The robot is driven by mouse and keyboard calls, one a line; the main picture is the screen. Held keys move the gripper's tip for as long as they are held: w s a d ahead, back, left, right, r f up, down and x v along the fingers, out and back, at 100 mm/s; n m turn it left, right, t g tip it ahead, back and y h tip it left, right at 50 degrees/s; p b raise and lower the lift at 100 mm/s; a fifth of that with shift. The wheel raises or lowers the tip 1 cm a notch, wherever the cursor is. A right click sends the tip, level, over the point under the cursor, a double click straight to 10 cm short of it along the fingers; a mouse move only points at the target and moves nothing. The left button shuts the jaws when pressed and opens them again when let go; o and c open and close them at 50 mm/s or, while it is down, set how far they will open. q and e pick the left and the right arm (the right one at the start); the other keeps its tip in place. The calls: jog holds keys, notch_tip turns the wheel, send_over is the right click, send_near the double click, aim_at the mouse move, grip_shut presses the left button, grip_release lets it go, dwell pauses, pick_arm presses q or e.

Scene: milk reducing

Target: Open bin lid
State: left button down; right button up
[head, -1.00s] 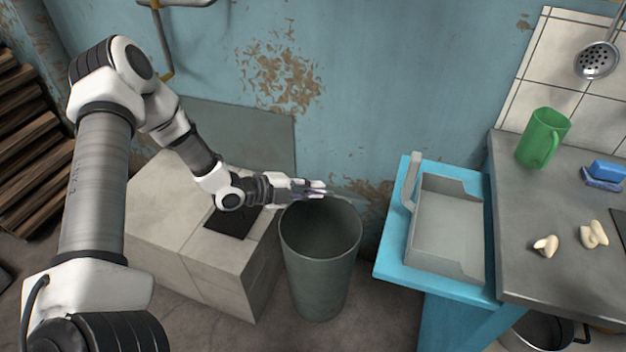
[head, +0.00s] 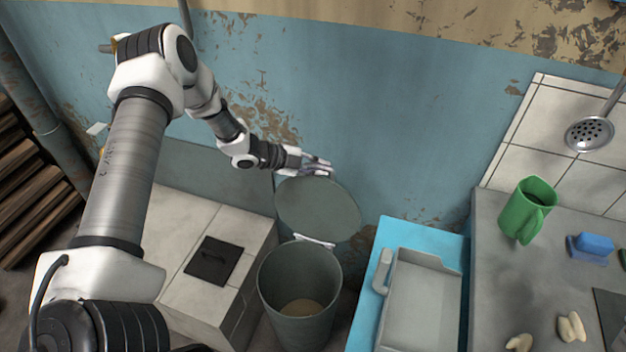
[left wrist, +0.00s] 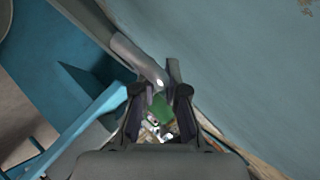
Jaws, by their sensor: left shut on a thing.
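A grey bin (head: 298,322) stands on the floor, its round mouth open and a pale tan bottom visible inside. Its round grey lid (head: 318,208) is tilted up behind the mouth, close to the blue wall, joined to the rim by a light hinge piece. My left gripper (head: 315,167) is at the lid's upper edge and is shut on it. In the left wrist view the fingers (left wrist: 160,90) are beside a curved grey edge, and the exact grip is hard to see. My right gripper is not in view.
A tiled block (head: 190,230) with a dark square hatch (head: 213,261) stands left of the bin. At right are a blue stand (head: 398,232) with a grey tray (head: 428,262) and a counter (head: 490,280) with a green mug (head: 527,210). The blue wall is close behind the lid.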

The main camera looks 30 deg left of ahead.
pick_arm(q)
jog(key=shift+w+a+f, duration=0.15)
jog(key=shift+w+a, duration=0.05)
jog(key=shift+w, duration=0.6)
jog(key=shift+w+a+f, duration=0.15)
jog(key=shift+w, duration=0.65)
jog(key=c, duration=1.2)
grip_release()
jog(key=v, duration=1.2)
jog(key=shift+d, duration=0.1)
